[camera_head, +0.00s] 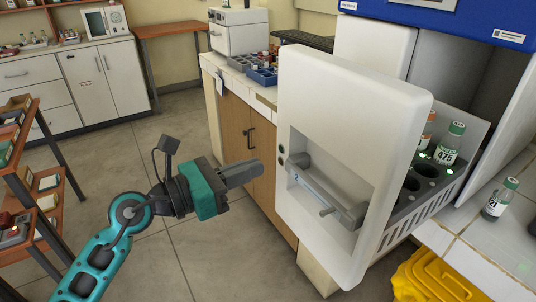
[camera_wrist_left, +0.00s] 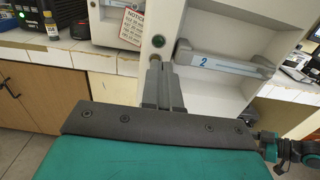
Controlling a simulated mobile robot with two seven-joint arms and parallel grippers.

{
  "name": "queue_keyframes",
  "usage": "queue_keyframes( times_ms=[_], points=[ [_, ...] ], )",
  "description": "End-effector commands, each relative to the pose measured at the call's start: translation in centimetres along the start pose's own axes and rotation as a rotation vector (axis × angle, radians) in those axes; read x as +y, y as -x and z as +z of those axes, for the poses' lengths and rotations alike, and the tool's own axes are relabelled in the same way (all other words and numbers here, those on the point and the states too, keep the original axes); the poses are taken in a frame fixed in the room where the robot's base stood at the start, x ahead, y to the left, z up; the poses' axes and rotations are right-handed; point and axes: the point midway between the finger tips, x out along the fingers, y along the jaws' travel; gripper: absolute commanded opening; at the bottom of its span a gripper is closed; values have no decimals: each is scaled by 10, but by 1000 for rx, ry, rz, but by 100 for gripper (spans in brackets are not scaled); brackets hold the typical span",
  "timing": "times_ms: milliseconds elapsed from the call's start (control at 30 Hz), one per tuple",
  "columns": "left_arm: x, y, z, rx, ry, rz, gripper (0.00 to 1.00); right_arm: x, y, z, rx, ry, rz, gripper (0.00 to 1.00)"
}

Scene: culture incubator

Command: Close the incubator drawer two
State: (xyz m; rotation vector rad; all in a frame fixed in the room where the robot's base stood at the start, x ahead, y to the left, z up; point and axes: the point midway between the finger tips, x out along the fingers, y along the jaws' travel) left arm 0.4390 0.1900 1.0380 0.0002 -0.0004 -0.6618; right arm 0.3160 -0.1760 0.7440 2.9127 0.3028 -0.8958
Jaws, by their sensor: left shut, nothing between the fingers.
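The incubator drawer (camera_head: 350,90) stands pulled out, its white front facing my left arm. A recessed panel in the front holds a grey bar handle (camera_head: 325,190). In the left wrist view the handle bar (camera_wrist_left: 225,63) carries a blue "2". Behind the front, the drawer's grey rack (camera_head: 428,190) holds bottles with green caps (camera_head: 447,150). My left gripper (camera_head: 260,168) is shut and empty, left of the drawer front and pointing at it. In the left wrist view its fingers (camera_wrist_left: 163,85) overlap the front's edge, left of the handle; contact cannot be told.
The incubator's blue top (camera_head: 480,22) is at the upper right. A loose bottle (camera_head: 498,200) stands on the tiled counter right of the drawer. A yellow container (camera_head: 440,280) is below. Wooden cabinets (camera_head: 240,130) stand behind my gripper; an orange shelf (camera_head: 45,190) is at left.

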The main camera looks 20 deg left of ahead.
Motion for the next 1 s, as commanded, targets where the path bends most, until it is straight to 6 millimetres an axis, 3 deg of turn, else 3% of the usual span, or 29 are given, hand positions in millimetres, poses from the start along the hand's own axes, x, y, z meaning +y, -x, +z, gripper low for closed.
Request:
queue_keyframes(
  times_ms=[100, 300, 1000],
  points=[
    [0, -20, 2, -2, 1, -1, 0, 1, 4, -5, -2, 0, 1, 62],
    [0, -40, 1, -1, 1, -1, 0, 1, 5, -6, -4, 0, 2, 62],
    [8, -54, 0, -1, -1, 0, 0, 1, 4, -4, -7, 3, 1, 62]
  ],
)
